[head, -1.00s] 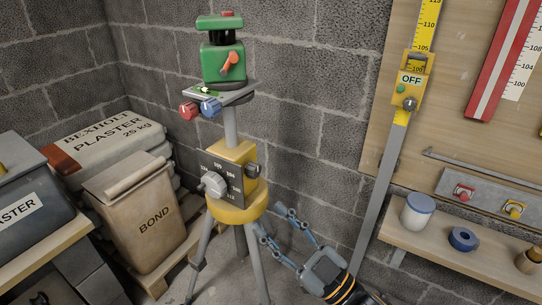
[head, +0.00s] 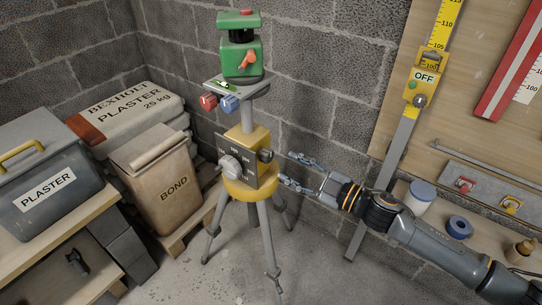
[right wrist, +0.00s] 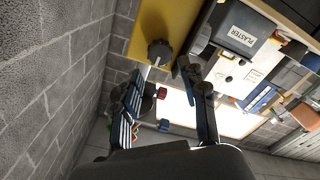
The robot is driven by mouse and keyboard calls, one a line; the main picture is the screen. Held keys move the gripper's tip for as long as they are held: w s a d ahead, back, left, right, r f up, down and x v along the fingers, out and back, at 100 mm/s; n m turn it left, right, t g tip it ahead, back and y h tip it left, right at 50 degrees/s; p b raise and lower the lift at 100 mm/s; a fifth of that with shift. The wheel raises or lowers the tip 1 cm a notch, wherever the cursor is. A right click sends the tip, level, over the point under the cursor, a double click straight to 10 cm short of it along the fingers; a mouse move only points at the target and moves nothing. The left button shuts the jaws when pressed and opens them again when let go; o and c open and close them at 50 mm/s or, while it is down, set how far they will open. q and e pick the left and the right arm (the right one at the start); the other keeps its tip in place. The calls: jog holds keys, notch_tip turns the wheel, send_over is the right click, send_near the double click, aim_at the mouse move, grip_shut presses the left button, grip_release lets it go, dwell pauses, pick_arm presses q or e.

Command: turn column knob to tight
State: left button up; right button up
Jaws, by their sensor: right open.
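The tripod's yellow column block (head: 252,143) carries a dark knob (head: 266,156) on its right side, probably the column knob. The knob also shows in the right wrist view (right wrist: 159,51) with a pale bar beside it. I cannot read a tight mark. My right gripper (head: 287,167) is open and empty to the right of the knob, fingers pointing at it, with a small gap. In the right wrist view the open fingers (right wrist: 165,76) lie either side below the knob. My left gripper is not in view.
A silver crank (head: 230,166) sits on the block's front dial. The green laser level (head: 241,58) stands above, with red (head: 208,101) and blue knobs below it.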

aim_at(270, 157)
jog(key=x, duration=0.6)
jog(key=shift+w+a, duration=0.3)
jog(key=shift+a, duration=0.1)
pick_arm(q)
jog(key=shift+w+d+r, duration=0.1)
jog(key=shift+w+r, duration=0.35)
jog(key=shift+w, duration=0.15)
